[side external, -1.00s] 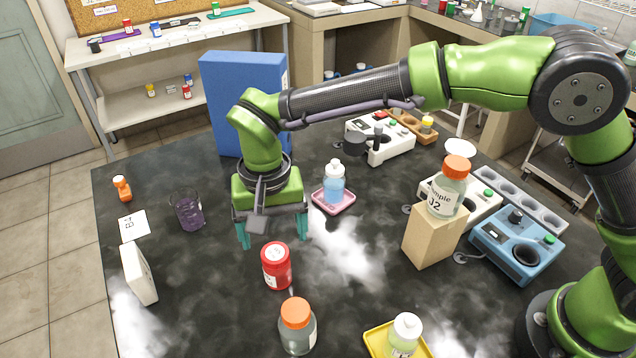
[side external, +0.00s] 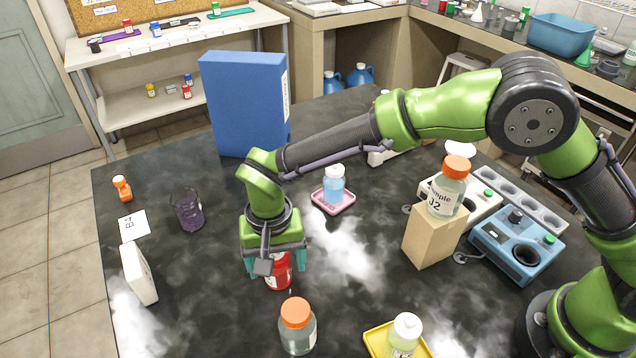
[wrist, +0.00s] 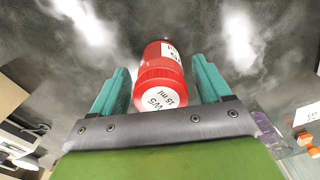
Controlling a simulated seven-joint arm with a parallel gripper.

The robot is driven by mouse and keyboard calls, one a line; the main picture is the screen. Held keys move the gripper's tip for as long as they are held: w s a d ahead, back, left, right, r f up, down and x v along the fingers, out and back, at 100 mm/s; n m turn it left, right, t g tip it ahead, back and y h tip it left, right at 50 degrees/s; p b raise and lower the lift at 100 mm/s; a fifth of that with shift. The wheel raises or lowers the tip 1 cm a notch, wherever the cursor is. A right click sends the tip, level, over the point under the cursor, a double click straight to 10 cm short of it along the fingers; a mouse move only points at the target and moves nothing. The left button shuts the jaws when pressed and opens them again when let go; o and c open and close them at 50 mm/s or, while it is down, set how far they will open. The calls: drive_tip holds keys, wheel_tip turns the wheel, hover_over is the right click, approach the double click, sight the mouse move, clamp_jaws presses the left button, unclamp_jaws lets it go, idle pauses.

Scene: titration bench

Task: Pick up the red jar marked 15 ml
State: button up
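The red jar (side external: 279,273) stands on the dark bench in the side view, partly hidden behind my gripper. In the wrist view the red jar (wrist: 160,72) shows a white lid label reading 15 ml. My gripper (side external: 277,268) is over the jar with its teal fingers spread. In the wrist view my gripper (wrist: 163,85) is open, one finger on either side of the jar. A gap shows between the jar and each finger there.
An orange-capped bottle (side external: 297,327) stands close in front of the red jar. A white box (side external: 139,273) and a purple beaker (side external: 188,211) are to the left. A pink tray (side external: 341,204) with a bottle is behind; a wooden block (side external: 431,245) bears another bottle.

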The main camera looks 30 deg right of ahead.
drive_tip(key=c, duration=0.9)
drive_tip(key=shift+r, duration=0.1)
drive_tip(key=shift+c, duration=0.3)
